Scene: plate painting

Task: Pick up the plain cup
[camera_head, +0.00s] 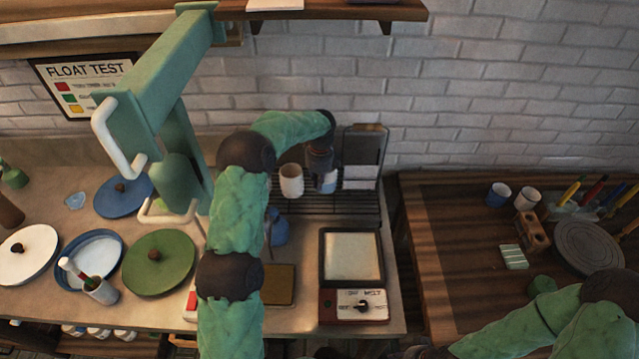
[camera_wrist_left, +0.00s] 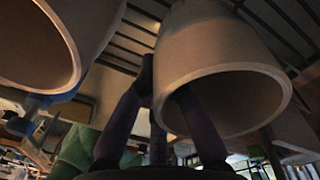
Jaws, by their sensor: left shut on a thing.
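My left gripper (camera_head: 321,165) reaches down over the drying rack at the back of the counter. It is shut on the wall of a pale cup (camera_head: 329,184), which shows a bluish patch in the head view. In the left wrist view the held cup (camera_wrist_left: 215,55) looks plain beige, with one finger inside its rim and another outside. A second cup (camera_head: 291,180), cream-coloured, stands just left of it, apart from the gripper; a similar cup (camera_wrist_left: 40,45) fills the left of the wrist view. Whether the held cup touches the rack is unclear. My right gripper is not in view.
The wire rack (camera_head: 360,205) holds a grey upright board (camera_head: 364,158) right of the gripper. A blue vessel (camera_head: 278,229) is close to my left arm. A green press stands left.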

